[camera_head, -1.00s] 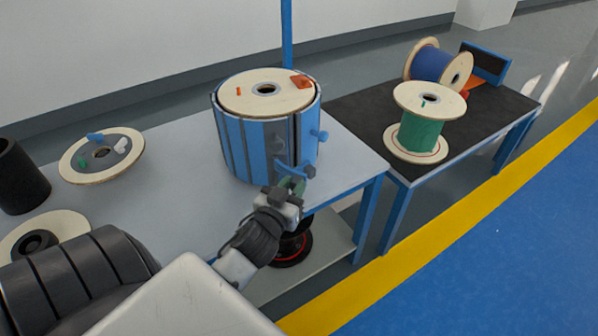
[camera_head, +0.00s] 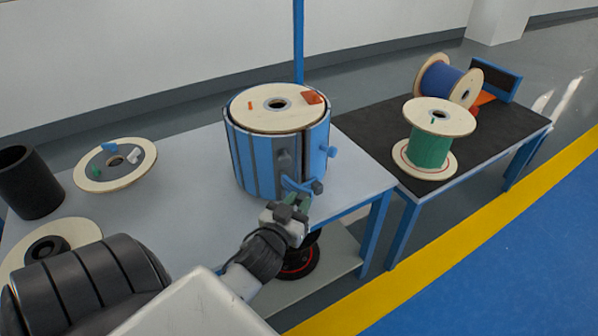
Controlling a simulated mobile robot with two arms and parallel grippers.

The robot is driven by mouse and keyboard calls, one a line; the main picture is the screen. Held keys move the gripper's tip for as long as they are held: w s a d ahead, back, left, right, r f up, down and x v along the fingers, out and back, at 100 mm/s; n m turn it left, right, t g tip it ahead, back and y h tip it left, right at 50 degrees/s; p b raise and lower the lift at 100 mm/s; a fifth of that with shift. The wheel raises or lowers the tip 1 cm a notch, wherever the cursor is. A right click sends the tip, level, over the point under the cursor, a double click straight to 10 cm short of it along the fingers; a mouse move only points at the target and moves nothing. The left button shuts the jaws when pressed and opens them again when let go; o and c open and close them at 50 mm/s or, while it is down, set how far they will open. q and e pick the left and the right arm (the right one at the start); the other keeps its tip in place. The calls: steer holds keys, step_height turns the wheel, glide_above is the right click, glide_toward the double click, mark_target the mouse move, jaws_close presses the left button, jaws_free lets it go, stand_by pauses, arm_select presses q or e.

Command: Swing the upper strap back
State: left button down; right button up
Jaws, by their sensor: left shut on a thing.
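A blue slatted drum casing (camera_head: 256,160) stands on the grey table around a wooden-topped spool (camera_head: 254,117). On its front is a short curved blue strap (camera_head: 298,186) with a dark knob (camera_head: 318,187) at its right end. Higher up are a dark fitting (camera_head: 283,160) and a blue knob (camera_head: 331,151) at the right side. My left gripper (camera_head: 298,206) is at the casing's low front, shut on what looks like the blue strap; its fingers partly hide the contact. I cannot tell whether this is the upper strap. My right gripper is not in view.
A flat reel flange (camera_head: 85,178) with small clips and a black cylinder (camera_head: 32,185) are at the left of the table (camera_head: 190,210). A blue post rises behind the casing.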

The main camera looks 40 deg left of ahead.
arm_select(q)
steer(key=shift+a, duration=0.35)
stand_by(0.3)
steer(key=c, duration=1.3)
jaws_free()
steer(key=o, duration=0.4)
steer(key=shift+s+a, duration=0.1)
steer(key=shift+a, duration=0.1)
steer(key=shift+d, duration=0.1)
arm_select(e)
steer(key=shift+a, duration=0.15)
arm_select(q)
steer(key=shift+d, duration=0.1)
steer(key=shift+s+d, duration=0.1)
steer(key=shift+s, duration=0.15)
steer(key=v, duration=1)
steer(key=shift+s, duration=0.1)
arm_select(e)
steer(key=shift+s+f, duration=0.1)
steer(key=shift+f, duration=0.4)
